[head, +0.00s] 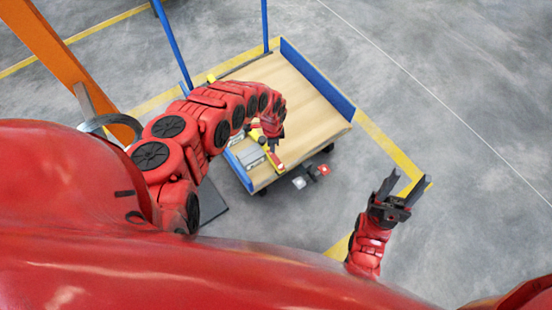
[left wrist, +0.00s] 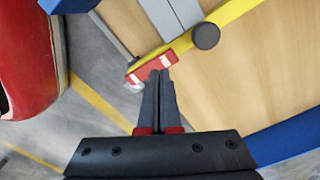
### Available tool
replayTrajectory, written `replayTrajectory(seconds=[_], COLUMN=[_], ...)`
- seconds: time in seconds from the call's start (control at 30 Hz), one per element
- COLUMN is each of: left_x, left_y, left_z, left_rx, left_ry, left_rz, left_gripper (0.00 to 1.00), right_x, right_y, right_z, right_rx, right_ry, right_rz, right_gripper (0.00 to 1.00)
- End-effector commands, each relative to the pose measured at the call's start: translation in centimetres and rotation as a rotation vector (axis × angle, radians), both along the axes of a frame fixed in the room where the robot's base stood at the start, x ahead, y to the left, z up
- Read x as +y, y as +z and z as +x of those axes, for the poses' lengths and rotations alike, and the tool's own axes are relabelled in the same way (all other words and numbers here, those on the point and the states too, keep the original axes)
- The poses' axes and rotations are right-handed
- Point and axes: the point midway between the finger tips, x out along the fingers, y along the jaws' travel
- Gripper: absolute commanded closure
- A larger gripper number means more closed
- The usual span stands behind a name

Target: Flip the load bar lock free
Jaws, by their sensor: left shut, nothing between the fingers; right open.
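The yellow load bar (left wrist: 235,11) runs diagonally across the wooden cart deck in the left wrist view. A red end piece with white marks (left wrist: 145,70), which looks like the lock, sits at its lower end. A round black knob (left wrist: 206,36) sits on the bar. My left gripper (left wrist: 159,74) is shut and empty, its fingertips at the red piece; whether they touch it I cannot tell. In the head view the left gripper (head: 274,146) is just above the red piece (head: 277,163). My right gripper (head: 390,190) is open and empty, off the cart's right side.
The cart deck (head: 305,100) has blue edge boards (head: 320,78) and blue posts (head: 172,45). Grey blocks (head: 250,157) lie beside the bar. A small red and white item (head: 322,170) is by the cart's near corner. An orange beam (head: 60,55) stands at left. Floor at right is clear.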

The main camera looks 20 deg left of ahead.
Motion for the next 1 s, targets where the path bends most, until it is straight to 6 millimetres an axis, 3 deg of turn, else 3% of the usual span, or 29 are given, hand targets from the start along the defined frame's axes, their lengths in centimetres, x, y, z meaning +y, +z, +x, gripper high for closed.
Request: replayTrajectory(seconds=[1.0], left_x=[-0.01], left_y=[-0.95], left_z=[-0.02], left_rx=[0.000], left_ry=[0.000], left_rz=[0.000], left_gripper=[1.00], right_x=[0.00], right_y=[-0.75], right_z=[0.00], right_rx=[0.000], right_ry=[0.000], right_rz=[0.000], right_gripper=[0.50])
